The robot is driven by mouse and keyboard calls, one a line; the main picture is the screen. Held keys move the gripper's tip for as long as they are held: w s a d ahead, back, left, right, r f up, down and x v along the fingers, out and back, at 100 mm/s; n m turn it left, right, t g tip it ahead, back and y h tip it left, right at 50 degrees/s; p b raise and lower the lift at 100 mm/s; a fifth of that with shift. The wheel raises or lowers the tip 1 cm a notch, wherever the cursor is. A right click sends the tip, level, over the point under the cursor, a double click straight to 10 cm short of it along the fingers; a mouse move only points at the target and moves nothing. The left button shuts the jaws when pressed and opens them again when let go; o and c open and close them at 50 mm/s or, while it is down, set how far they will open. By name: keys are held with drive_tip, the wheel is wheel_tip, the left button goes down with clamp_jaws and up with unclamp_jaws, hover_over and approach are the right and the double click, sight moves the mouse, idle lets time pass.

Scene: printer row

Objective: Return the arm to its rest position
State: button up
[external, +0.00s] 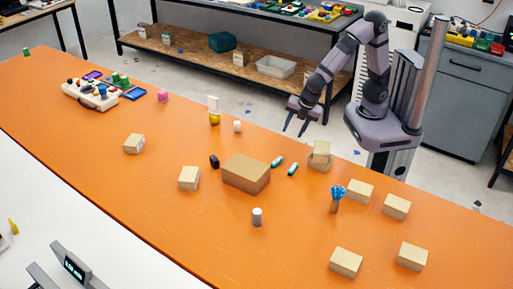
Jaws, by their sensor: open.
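My gripper (296,124) hangs at the end of my arm, to the left of my base, in the external view. Its two dark fingers point down and are apart, with nothing between them. It appears above the far edge of the orange table (200,243); its exact height is hard to tell. My arm is bent, with the elbow high and the forearm sloping down to the left.
A large brown box (246,174) sits mid-table, with several smaller boxes around it, one (320,156) close to my base. Two teal-and-white tubes (277,162) and a blue-topped item (337,198) stand or lie nearby. A wooden shelf (190,50) is behind.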

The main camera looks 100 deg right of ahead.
drive_tip(key=s+d+f+m+g+y+b, duration=0.1)
drive_tip(key=s+f+m+g+y+b, duration=0.2)
drive_tip(key=s+m, duration=0.9)
wheel_tip(320, 180, up, 12)
drive_tip(key=p, duration=1.4)
drive_tip(key=shift+a+f+m+t, duration=0.15)
drive_tip(key=shift+m+t, duration=0.25)
drive_tip(key=shift+w, duration=0.1)
